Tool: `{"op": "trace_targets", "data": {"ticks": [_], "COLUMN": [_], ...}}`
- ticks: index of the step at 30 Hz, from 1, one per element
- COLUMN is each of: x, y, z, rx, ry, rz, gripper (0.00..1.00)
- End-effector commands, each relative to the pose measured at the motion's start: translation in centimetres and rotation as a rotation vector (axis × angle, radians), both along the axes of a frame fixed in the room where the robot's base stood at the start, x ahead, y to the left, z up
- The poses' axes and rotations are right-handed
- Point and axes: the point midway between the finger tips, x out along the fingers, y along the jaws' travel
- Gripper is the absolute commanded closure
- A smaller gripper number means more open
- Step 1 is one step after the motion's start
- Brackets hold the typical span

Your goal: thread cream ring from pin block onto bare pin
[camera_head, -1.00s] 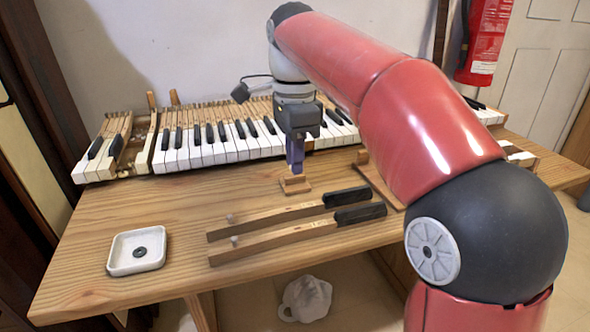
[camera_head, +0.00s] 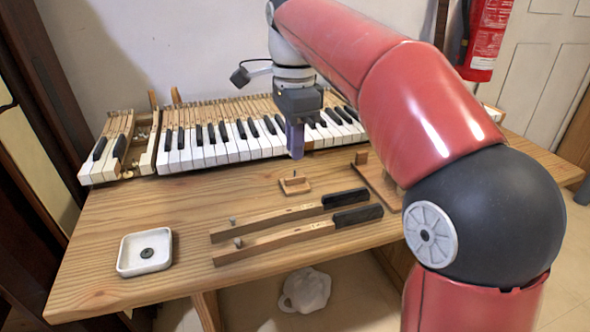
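A small wooden pin block (camera_head: 296,187) sits on the table in front of the keyboard, with a thin upright pin. I cannot make out a cream ring on it. My gripper (camera_head: 295,155) points down just above the block, clear of it. Its fingers look close together, but whether they are open, or hold a ring, cannot be told. Two loose wooden keys with black ends lie in front. The rear key (camera_head: 280,214) and front key (camera_head: 285,240) each have a small grey pin near the left end, the rear pin (camera_head: 232,220) and the front pin (camera_head: 238,242).
A white square dish (camera_head: 130,262) with a dark ring (camera_head: 147,253) stands at the table's front left. The piano keyboard (camera_head: 215,150) runs along the back. A wooden stand (camera_head: 378,188) is right of the block. Bare table (camera_head: 190,200) lies left of the block.

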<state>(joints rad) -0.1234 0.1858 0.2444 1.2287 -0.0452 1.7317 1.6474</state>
Motion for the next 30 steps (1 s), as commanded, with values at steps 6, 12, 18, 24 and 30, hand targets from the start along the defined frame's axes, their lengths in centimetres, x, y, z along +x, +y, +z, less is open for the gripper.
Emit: {"op": "trace_targets", "data": {"ticks": [6, 12, 18, 24, 30], "x": [0.0, 0.1, 0.0, 0.0, 0.3], "y": [0.0, 0.0, 0.0, 0.0, -0.6], "z": [1.8, 3.3, 4.1, 4.1, 4.1], "rx": [0.001, 0.0, 0.0, 0.0, 0.0], "ry": [-0.002, 0.0, 0.0, 0.001, 0.002], "rz": [0.001, 0.0, 0.0, 0.0, -0.021], "gripper": [0.88, 0.88, 0.88, 0.88, 0.88]}}
